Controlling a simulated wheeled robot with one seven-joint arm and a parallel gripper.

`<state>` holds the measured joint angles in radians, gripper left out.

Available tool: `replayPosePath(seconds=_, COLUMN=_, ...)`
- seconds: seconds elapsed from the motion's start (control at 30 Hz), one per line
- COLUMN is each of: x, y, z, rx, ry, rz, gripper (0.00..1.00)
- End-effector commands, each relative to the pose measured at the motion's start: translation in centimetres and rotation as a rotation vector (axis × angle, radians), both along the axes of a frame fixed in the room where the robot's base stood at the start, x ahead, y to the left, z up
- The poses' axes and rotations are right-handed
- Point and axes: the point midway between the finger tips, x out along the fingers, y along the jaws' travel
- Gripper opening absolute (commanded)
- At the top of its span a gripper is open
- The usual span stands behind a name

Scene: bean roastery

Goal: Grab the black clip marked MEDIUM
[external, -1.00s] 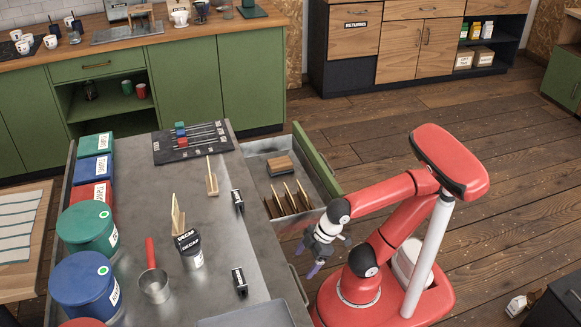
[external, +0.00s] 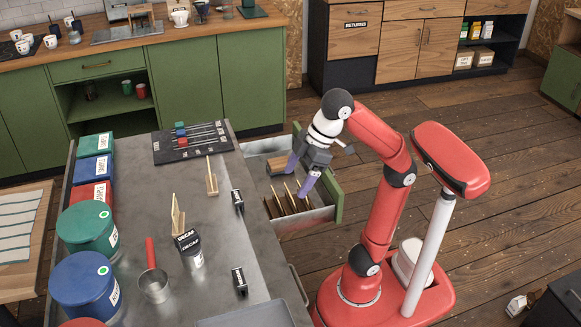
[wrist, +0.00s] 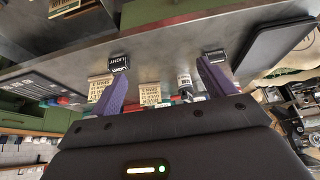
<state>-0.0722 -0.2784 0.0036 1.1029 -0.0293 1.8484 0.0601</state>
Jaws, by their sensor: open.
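Two small black clips stand along the right side of the metal table in the external view, a far clip (external: 238,200) and a near clip (external: 240,281). Their labels cannot be read there. In the wrist view, the left clip (wrist: 118,62) has an upside-down label that seems to read LIGHT. The right clip (wrist: 215,56) shows no readable label, so I cannot confirm which one says MEDIUM. My gripper (external: 298,178) is open and empty, with purple fingers, above the open drawer, to the right of the far clip. Both fingers show in the wrist view (wrist: 163,70).
The drawer (external: 318,215) stands open beside the table, holding wooden pieces.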

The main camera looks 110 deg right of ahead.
Motion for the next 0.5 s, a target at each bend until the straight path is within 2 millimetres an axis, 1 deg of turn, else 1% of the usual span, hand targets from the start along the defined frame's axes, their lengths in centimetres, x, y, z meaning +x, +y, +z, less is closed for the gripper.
replayPosePath(seconds=0.03, x=2.4, y=1.2, z=0.6, rx=0.000, ry=0.018, rz=0.011, gripper=0.82)
replayPosePath(seconds=0.1, x=4.8, y=2.7, z=0.9, rx=0.000, ry=0.029, rz=0.010, gripper=0.82)
replayPosePath(seconds=0.2, x=7.6, y=4.8, z=0.9, rx=0.001, ry=0.041, rz=0.010, gripper=0.82)
replayPosePath(seconds=0.3, x=9.9, y=6.8, z=0.8, rx=0.001, ry=0.052, rz=0.010, gripper=0.82)
replayPosePath(seconds=0.5, x=13.3, y=10.6, z=0.2, rx=-0.002, ry=0.067, rz=0.008, gripper=0.82)
